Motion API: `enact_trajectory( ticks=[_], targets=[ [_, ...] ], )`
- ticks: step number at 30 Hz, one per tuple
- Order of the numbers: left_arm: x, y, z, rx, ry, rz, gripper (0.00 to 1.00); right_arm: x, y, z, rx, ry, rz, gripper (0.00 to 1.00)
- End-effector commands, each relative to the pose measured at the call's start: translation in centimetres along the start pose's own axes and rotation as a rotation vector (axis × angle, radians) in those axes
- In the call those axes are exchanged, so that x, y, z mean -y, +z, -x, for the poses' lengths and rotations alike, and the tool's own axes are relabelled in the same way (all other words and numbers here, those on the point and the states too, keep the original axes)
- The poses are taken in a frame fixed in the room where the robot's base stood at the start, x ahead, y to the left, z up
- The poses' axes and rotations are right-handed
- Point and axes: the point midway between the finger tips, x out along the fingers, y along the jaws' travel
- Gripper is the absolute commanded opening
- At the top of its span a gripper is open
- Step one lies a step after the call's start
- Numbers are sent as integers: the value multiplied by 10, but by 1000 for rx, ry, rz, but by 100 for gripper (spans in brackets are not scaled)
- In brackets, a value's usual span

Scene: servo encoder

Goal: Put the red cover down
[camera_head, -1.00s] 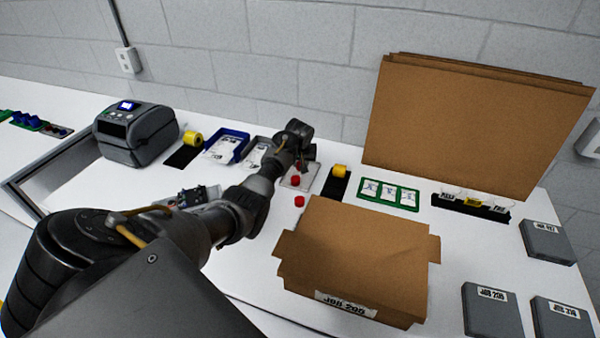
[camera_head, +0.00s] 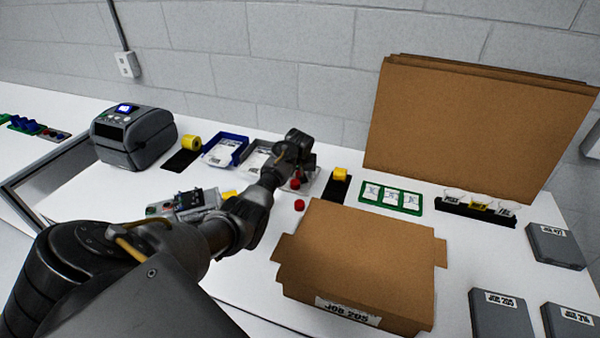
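Two small red caps show in the head view. One red cap (camera_head: 295,184) is at the tip of my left gripper (camera_head: 298,172), over or on a pale tray (camera_head: 314,186). Another red cap (camera_head: 299,205) lies on the white table just in front of it. The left gripper points down and its fingers are mostly hidden by its own wrist, so I cannot tell whether it grips the nearer cap. My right gripper is out of the picture.
A grey device (camera_head: 190,202) lies behind my forearm. A blue bin (camera_head: 225,150), yellow tape rolls, a green card tray (camera_head: 391,197) and a label printer (camera_head: 133,137) stand farther back.

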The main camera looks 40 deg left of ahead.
Motion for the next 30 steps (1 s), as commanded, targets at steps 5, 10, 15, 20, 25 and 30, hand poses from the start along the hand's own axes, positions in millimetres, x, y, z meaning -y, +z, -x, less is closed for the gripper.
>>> enact_trajectory(
  ticks=[5,10,15,20,25,30],
  targets=[
    [0,-2,7,-1,1,0,51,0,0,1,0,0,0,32],
    [-1,-1,32,-3,2,-1,51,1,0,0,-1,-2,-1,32],
    [-1,-1,69,-5,3,1,51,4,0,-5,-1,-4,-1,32],
    [-1,-1,99,-4,2,0,51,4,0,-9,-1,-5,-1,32],
    [0,-2,117,-1,1,1,51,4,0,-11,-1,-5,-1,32],
    [0,-1,123,0,0,0,51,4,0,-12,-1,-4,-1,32]
  ],
)
